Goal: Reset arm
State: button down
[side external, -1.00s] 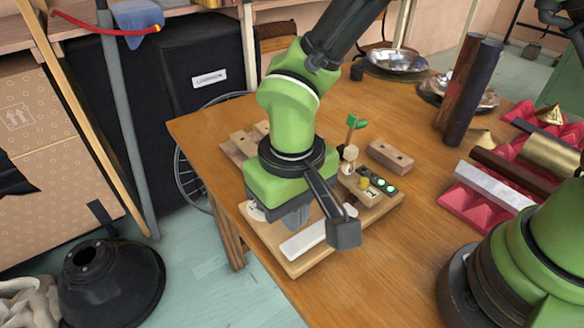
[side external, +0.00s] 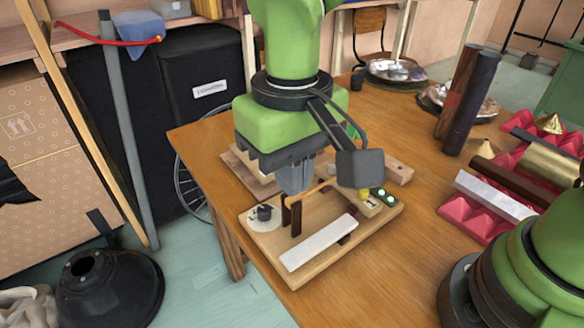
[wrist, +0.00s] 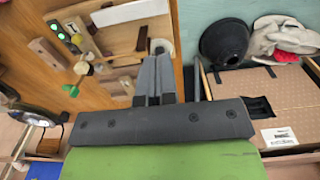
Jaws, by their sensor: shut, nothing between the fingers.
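My gripper (side external: 297,182) hangs pointing down over the back part of the wooden board (side external: 285,262) in the side view. Its fingers (wrist: 154,82) are together with nothing between them, and they look clear of the board. On the board are a white bar (side external: 318,243), a white disc with a small dark piece (side external: 264,213) and dark upright posts (side external: 297,215). A yellow piece (side external: 364,194) and green-lit buttons (side external: 380,194) are at its right end. The white bar (wrist: 130,12) and green lights (wrist: 61,37) also show in the wrist view. My gripper hides part of the board's back.
A wooden block (side external: 398,173) lies behind the board. Tall dark tubes (side external: 468,95), metal bowls (side external: 398,70) and pink foam (side external: 480,210) with bars on it stand to the right. The table's front middle is clear.

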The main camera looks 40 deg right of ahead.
jog(key=s+d+r+m+t+y, duration=0.2)
jog(key=d+r, duration=0.6)
jog(key=s+d+r+m+t, duration=0.2)
jog(key=s+d+t, duration=0.3)
jog(key=s+d, duration=0.3)
jog(key=shift+s+d+r, duration=0.2)
jog(key=shift+d+r, duration=0.25)
jog(key=shift+r, duration=0.4)
dwell(0.7)
